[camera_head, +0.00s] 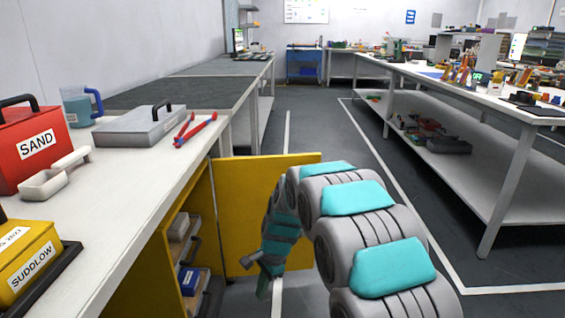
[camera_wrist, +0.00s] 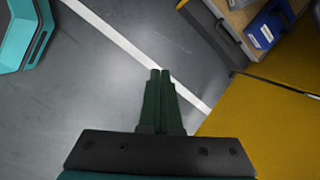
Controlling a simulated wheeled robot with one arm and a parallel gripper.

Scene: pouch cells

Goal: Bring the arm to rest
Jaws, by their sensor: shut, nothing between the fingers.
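My gripper (camera_wrist: 160,75) is shut and empty in the wrist view, its dark green fingers together over the grey floor. In the head view my arm reaches forward on the right of the worktop and bends down. The arm end hangs in front of an open yellow cabinet door (camera_head: 237,190). The same yellow door (camera_wrist: 265,125) fills the lower right of the wrist view. The gripper's fingertips are hard to make out in the head view.
The cabinet under the left worktop (camera_head: 135,185) holds shelves with a blue bin (camera_head: 189,281). A red SAND box (camera_head: 30,150), a yellow SUDDLOW box (camera_head: 25,262), a grey lidded case (camera_head: 133,126) and red pliers (camera_head: 195,130) stand above. The aisle floor (camera_head: 325,120) is clear.

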